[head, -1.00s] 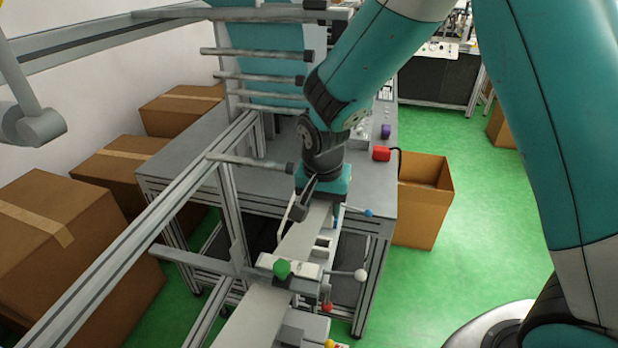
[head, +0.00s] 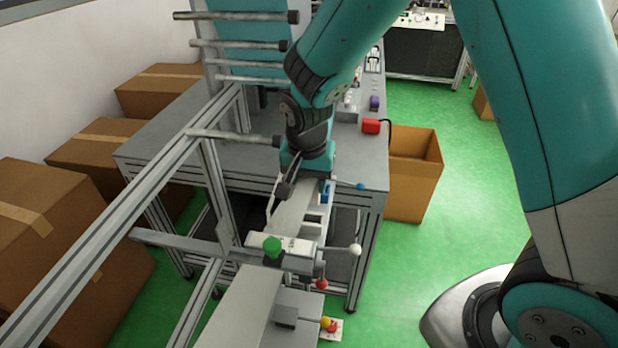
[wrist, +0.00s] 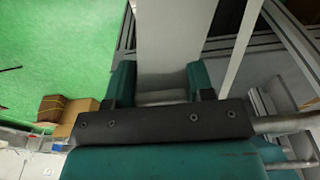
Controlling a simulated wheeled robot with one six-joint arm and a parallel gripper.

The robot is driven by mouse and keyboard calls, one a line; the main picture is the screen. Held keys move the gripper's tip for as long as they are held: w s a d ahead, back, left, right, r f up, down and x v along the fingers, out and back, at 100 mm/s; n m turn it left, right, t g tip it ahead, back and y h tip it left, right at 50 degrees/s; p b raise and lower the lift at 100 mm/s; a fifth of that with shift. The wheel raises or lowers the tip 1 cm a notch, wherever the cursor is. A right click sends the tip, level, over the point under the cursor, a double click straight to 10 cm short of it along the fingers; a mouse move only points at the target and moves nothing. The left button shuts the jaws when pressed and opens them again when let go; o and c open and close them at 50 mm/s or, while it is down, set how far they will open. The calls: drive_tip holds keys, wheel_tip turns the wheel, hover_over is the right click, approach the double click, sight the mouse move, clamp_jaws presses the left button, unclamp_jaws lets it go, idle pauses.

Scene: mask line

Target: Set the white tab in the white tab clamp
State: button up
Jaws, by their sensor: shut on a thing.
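My gripper (head: 306,172) is over the far end of a long pale strip (head: 240,310), in front of the grey table. In the wrist view, its two teal fingers (wrist: 160,88) stand either side of a pale piece (wrist: 160,97), which I take to be the white tab. The tab is mostly hidden by the gripper body. Its exact seat is hidden too. A clamp with a white ball lever (head: 355,250) sits nearer along the strip. It has a whitish block (head: 294,243) and a green knob (head: 272,246). The lever points out to the right.
Levers with blue (head: 360,186), red (head: 321,284) and yellow (head: 327,323) balls stick out on the right. An aluminium frame with rods (head: 235,136) stands close left of my gripper. Cardboard boxes (head: 30,240) line the left wall. Green floor (head: 430,255) is open to the right.

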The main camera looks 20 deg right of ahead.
sight(308, 197)
drive_tip(key=shift+f+b, duration=2.45)
drive_tip(key=shift+f, duration=1.1)
drive_tip(key=shift+s+a, duration=0.1)
drive_tip(key=shift+s, duration=0.05)
drive_tip(key=shift+f, duration=0.3)
drive_tip(key=o, duration=1)
drive_tip(key=shift+r, duration=0.1)
wheel_tip(308, 197, up, 17)
drive_tip(key=s+a+b, duration=0.1)
drive_tip(key=s, duration=0.1)
drive_tip(key=s+a+n+y, duration=0.1)
drive_tip(key=s+n, duration=0.3)
drive_tip(key=s, duration=0.2)
drive_tip(key=s+a+n+y, duration=0.1)
drive_tip(key=s+n+y, duration=0.1)
drive_tip(key=s+n, duration=0.3)
drive_tip(key=s+a+r+n+g+y, duration=0.1)
drive_tip(key=s+n+y, duration=0.1)
drive_tip(key=s+n, duration=0.3)
drive_tip(key=shift+s+a, duration=0.2)
drive_tip(key=shift+s, duration=1.7)
